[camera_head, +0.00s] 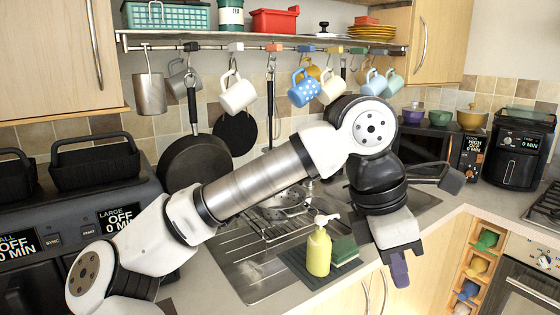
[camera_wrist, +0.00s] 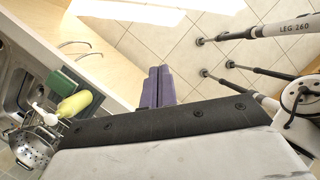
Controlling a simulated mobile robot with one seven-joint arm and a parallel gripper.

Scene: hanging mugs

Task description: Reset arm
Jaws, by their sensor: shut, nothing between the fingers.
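My gripper (camera_head: 399,270) hangs at the end of my bent arm, pointing down in front of the counter's front edge. Its purple fingers are together and hold nothing. In the wrist view the shut fingers (camera_wrist: 158,88) point toward the tiled floor. Several mugs hang from hooks under the rail, among them a white mug (camera_head: 237,94), a blue dotted mug (camera_head: 303,90), a cream mug (camera_head: 332,88), a light blue mug (camera_head: 374,84) and a green mug (camera_head: 393,83). My gripper is well below and in front of them, touching none.
A yellow soap bottle (camera_head: 319,252) and a green sponge (camera_head: 345,250) stand on a dark mat left of my gripper. An air fryer (camera_head: 515,150) stands at the right. The floor (camera_wrist: 165,45) below my gripper shows free room.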

